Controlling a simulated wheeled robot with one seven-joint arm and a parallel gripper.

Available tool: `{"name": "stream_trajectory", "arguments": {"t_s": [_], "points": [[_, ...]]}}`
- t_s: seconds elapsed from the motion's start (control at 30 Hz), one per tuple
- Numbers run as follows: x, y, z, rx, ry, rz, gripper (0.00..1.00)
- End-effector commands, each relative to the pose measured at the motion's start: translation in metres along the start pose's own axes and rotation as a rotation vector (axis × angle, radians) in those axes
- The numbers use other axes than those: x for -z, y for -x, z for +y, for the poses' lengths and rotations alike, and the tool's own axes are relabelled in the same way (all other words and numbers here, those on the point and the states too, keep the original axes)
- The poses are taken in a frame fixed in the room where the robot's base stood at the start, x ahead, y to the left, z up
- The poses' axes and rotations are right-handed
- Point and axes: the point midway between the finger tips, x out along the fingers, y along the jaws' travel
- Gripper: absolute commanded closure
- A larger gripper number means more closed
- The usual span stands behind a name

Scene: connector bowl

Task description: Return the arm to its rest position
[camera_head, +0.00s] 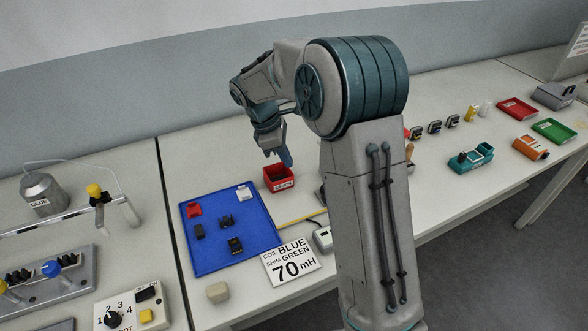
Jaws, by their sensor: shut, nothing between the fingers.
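My arm stands up in the middle of the head view and bends over the bench to the left. My gripper (286,158) points down, with its fingers together and nothing visible between them. It appears above or just behind a small red bin (279,178) with a label on its front. I cannot tell the exact height of the fingertips over the bin. My own upper arm hides part of the bench behind it.
A blue mat (262,240) with several small parts lies left of the bin. A sign (292,263) reads coil blue, shim green, 70 mH. A glue pot (42,194) and control panels are at left. Red (517,108) and green (554,131) trays lie right.

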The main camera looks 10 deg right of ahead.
Motion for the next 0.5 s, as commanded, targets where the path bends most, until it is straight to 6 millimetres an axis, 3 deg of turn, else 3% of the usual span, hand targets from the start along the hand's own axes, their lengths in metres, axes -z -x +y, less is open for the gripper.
{"name": "stream_trajectory", "arguments": {"t_s": [0.3, 0.5], "points": [[-0.006, 0.011, -0.004, -0.003, -0.024, 0.006, 1.00], [-0.034, 0.030, -0.036, -0.023, -0.207, 0.061, 1.00]]}}
